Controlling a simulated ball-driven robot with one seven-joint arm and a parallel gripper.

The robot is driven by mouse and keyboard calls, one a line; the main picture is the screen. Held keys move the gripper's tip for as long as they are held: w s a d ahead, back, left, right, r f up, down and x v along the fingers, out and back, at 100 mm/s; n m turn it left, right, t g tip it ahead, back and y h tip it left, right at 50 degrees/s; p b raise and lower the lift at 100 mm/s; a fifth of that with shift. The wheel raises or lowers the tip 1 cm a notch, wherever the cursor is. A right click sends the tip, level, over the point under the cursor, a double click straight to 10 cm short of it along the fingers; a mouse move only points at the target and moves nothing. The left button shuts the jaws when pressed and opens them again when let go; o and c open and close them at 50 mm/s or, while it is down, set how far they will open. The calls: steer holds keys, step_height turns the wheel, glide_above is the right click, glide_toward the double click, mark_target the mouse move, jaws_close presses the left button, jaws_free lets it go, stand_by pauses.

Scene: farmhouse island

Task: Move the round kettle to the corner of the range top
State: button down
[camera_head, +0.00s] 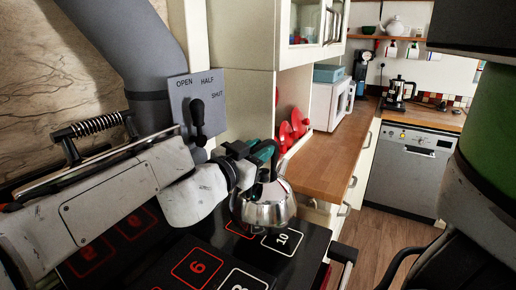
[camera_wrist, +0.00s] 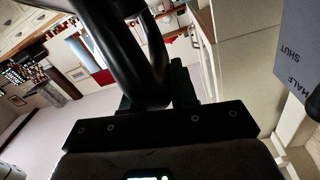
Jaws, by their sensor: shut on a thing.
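The round kettle (camera_head: 265,207) is shiny metal with a dark handle. It is upright over the far right corner area of the black range top (camera_head: 215,240), beside the square marked 10. I cannot tell whether its base touches the surface. My gripper (camera_head: 266,156) is above the kettle and shut on its handle. In the wrist view, a thick black curved bar (camera_wrist: 140,60), which looks like the handle, rises from my gripper (camera_wrist: 158,98). The kettle's body is not clear in that view.
A wooden counter (camera_head: 326,158) with red utensils (camera_head: 292,130) and a white microwave (camera_head: 334,105) lies just beyond the range. A grey OPEN/HALF/SHUT plate with a lever (camera_head: 197,110) stands behind my arm. A dishwasher (camera_head: 408,172) is farther right, past open floor.

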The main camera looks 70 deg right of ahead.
steer(key=shift+f+b, duration=1.75)
steer(key=shift+f, duration=1.25)
steer(key=shift+f+b, duration=0.4)
steer(key=shift+f, duration=0.2)
steer(key=shift+c, duration=1.2)
jaws_free()
steer(key=shift+f, duration=0.1)
steer(key=shift+a, duration=0.15)
